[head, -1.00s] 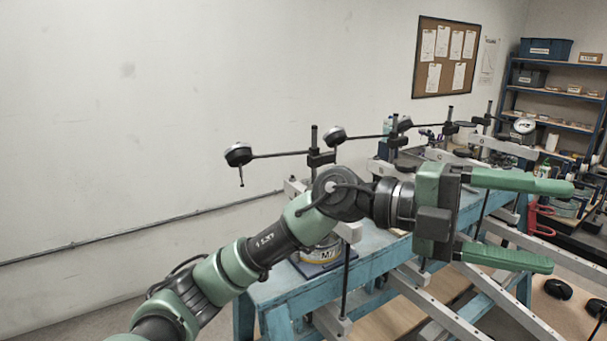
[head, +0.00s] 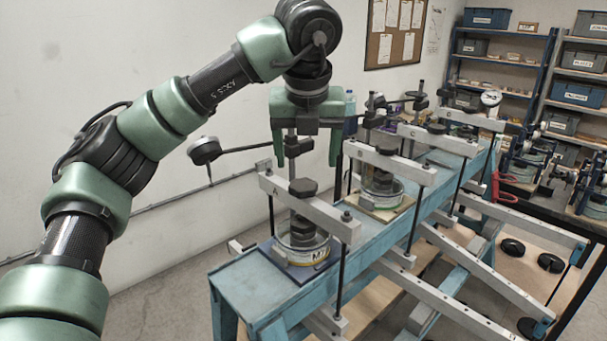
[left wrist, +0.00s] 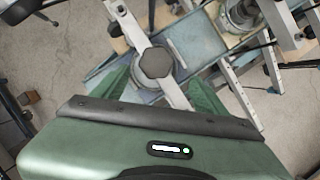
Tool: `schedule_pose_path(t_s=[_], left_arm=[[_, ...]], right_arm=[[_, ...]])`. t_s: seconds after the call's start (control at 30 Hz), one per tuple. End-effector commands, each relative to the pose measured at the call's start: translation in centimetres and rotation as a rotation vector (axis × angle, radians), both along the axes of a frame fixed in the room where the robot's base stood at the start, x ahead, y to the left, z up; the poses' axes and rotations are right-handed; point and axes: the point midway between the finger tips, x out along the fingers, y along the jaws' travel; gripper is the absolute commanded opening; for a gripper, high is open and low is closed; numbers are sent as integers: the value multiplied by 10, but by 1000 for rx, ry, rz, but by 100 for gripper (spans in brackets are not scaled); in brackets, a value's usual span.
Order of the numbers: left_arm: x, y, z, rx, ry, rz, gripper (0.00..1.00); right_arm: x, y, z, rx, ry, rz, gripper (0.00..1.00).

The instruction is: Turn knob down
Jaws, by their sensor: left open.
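A dark knob (head: 303,188) stands on the grey lever beam marked A (head: 336,219), above a round can-like cell (head: 302,255) on the nearest lever frame. My left gripper (head: 306,160) points down above this knob, open and empty, with its two green fingers apart. In the left wrist view the dark hexagonal knob (left wrist: 156,63) lies between the green fingers (left wrist: 159,92), seen from above. The fingertips look higher than the knob in the head view; I cannot tell the exact gap. My right gripper is not in view.
The blue bench (head: 240,290) carries more lever frames with similar knobs (head: 385,146) running to the back right. A dial gauge on a horizontal arm (head: 205,150) sticks out left of my gripper. A thin upright rod (head: 338,265) stands close to the near frame.

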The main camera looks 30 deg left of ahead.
Motion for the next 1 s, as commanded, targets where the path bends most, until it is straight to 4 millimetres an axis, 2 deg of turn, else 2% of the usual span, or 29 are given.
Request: schedule_pose_path(t_s=[0.07,0.2,0.6,0.77,1.0], left_arm=[[0,6,0,13,0,20,73],[4,8,-13,13,4,18,73],[21,18,-60,12,2,18,73],[24,19,-69,12,1,16,73],[24,19,-69,12,-1,16,73]], right_arm=[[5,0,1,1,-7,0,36],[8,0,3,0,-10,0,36],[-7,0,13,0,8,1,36],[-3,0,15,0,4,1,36],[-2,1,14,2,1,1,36]])
